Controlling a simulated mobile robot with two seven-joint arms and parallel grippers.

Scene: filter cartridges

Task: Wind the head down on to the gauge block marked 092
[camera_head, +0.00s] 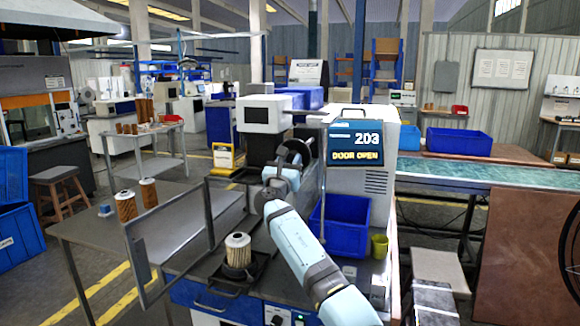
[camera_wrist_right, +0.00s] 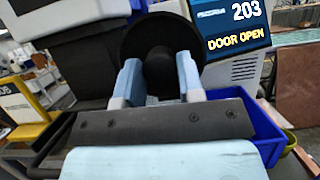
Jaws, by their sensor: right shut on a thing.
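My right gripper (camera_head: 287,165) is at the black handwheel (camera_head: 298,149) on the machine. In the right wrist view, its two pale blue fingers (camera_wrist_right: 160,85) stand either side of the dark middle part of the handwheel (camera_wrist_right: 158,35) and are shut on it. The machine's display (camera_head: 355,147) reads 203 and DOOR OPEN. The wheel and my arm cover part of the machine's head, so its height is unclear. A pleated filter cartridge (camera_head: 238,250) stands upright on a black fixture in front. I cannot make out a gauge block marked 092. My left gripper is not in view.
A framed clear door (camera_head: 170,240) stands open at the left of the fixture. A blue bin (camera_head: 345,224) and a yellow-green cup (camera_head: 379,246) sit right of my arm. Two brown cartridges (camera_head: 126,206) and a small blue item (camera_head: 104,210) stand on the left table.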

